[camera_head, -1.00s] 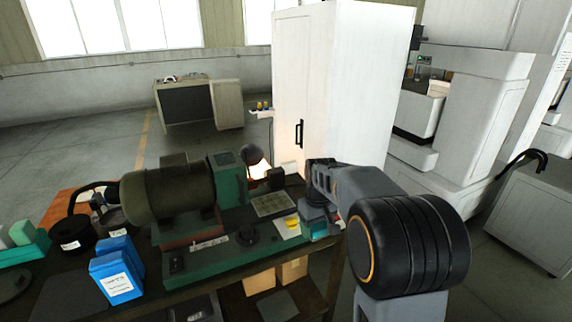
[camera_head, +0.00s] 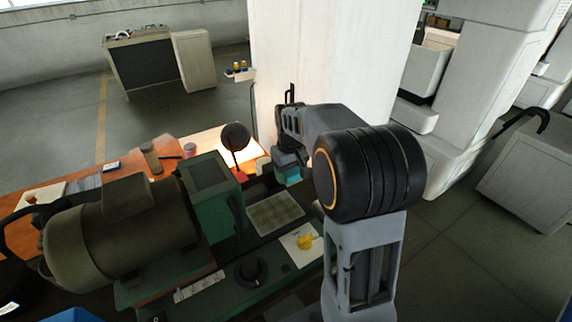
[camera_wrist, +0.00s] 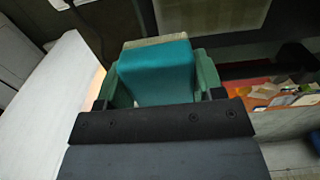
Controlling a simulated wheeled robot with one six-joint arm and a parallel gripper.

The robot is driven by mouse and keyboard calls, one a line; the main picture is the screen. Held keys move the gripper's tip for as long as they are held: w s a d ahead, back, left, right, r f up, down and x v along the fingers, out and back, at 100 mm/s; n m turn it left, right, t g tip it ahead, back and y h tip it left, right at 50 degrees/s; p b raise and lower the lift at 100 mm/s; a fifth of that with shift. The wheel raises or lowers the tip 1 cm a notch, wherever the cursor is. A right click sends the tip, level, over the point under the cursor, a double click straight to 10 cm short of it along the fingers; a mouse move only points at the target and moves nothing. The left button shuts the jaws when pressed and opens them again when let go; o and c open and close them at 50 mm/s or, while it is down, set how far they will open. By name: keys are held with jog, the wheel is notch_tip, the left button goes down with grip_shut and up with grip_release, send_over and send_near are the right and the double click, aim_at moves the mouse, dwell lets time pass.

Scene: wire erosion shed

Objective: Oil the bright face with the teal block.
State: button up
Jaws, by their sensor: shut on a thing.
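My gripper (camera_wrist: 155,85) is shut on the teal block (camera_wrist: 155,68), with one green finger on each side of it. The block has a paler, tan layer along its far edge. In the head view the teal block (camera_head: 288,174) shows under my wrist, just beyond the bench machine's right end. A flat grey patterned plate (camera_head: 275,212) lies on the green machine (camera_head: 212,190), in front of and left of the block. It also shows at the top of the wrist view (camera_wrist: 210,14), apart from the block. I cannot tell whether this plate is the bright face.
A dark motor (camera_head: 120,225) fills the bench's left. A round black lamp head (camera_head: 236,136) stands behind the machine over a lit patch. A yellow item (camera_head: 305,241) lies on a white sheet nearby.

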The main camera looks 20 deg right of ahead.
aim_at(289, 196)
jog(key=shift+s+d+f+b, duration=0.1)
jog(key=shift+f+b, duration=2.8)
jog(key=shift+f, duration=1.1)
jog(key=shift+a+r, duration=0.15)
jog(key=shift+a, duration=0.2)
jog(key=shift+c, duration=0.2)
jog(key=a, duration=0.3)
jog(key=shift+s+a, duration=0.1)
jog(key=shift+s, duration=0.15)
jog(key=d, duration=0.3)
jog(key=shift+w+d, duration=0.2)
jog(key=shift+d+r+p, duration=0.2)
jog(key=shift+d+p, duration=0.1)
jog(key=shift+p, duration=0.1)
notch_tip(289, 196, up, 3)
jog(key=shift+a+r+p, duration=0.1)
jog(key=shift+r+p, duration=0.05)
jog(key=shift+p, duration=0.85)
notch_tip(289, 196, up, 4)
jog(key=p, duration=0.3)
jog(key=shift+r+p, duration=0.25)
jog(key=shift+p, duration=0.05)
